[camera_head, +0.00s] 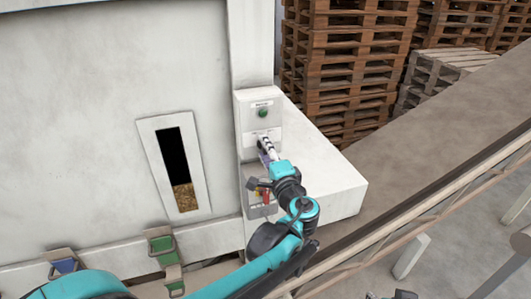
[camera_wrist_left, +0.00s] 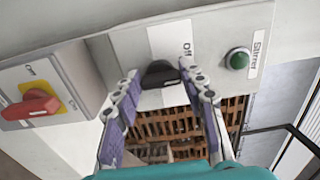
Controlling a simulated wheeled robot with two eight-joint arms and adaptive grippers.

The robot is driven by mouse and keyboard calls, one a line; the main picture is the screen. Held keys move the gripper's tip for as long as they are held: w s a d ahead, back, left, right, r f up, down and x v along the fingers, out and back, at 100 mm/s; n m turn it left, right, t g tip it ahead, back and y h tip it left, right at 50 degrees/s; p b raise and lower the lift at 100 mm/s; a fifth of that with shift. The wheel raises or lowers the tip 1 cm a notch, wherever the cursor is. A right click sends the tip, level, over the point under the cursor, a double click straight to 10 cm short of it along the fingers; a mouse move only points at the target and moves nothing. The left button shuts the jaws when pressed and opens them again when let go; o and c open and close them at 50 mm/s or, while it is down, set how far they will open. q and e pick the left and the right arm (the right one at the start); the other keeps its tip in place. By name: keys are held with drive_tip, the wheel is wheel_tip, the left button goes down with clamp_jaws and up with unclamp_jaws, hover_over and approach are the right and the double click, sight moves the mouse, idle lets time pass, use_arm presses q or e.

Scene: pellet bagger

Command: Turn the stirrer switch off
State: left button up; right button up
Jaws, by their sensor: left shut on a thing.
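The stirrer switch is a black rotary knob (camera_wrist_left: 160,75) on a pale plate marked "Off", beside a green lamp (camera_wrist_left: 238,58) under the "Stirrer" label. In the left wrist view, my left gripper (camera_wrist_left: 159,71) has its two purple-padded fingers on either side of the knob, shut on it. In the head view, my left gripper (camera_head: 264,146) reaches the grey control box (camera_head: 259,112) just below its green lamp (camera_head: 263,113); fingers mostly hide the knob there. I cannot tell for sure which mark the knob points to.
A second box with a red rotary handle (camera_wrist_left: 38,106) on a yellow plate sits beside the switch, below it in the head view. A sight window (camera_head: 181,170) shows pellets. A white ledge (camera_head: 325,165) juts out right of the boxes. Pallet stacks (camera_head: 345,60) stand behind.

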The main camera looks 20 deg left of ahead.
use_arm(q)
drive_tip(key=n, duration=0.2)
drive_tip(key=n+b, duration=0.1)
drive_tip(key=n, duration=0.2)
drive_tip(key=shift+f+n, duration=0.2)
drive_tip(key=shift+n, duration=0.1)
idle(0.4)
drive_tip(key=o, duration=1.2)
drive_tip(key=shift+c, duration=0.2)
drive_tip(key=v, duration=1.2)
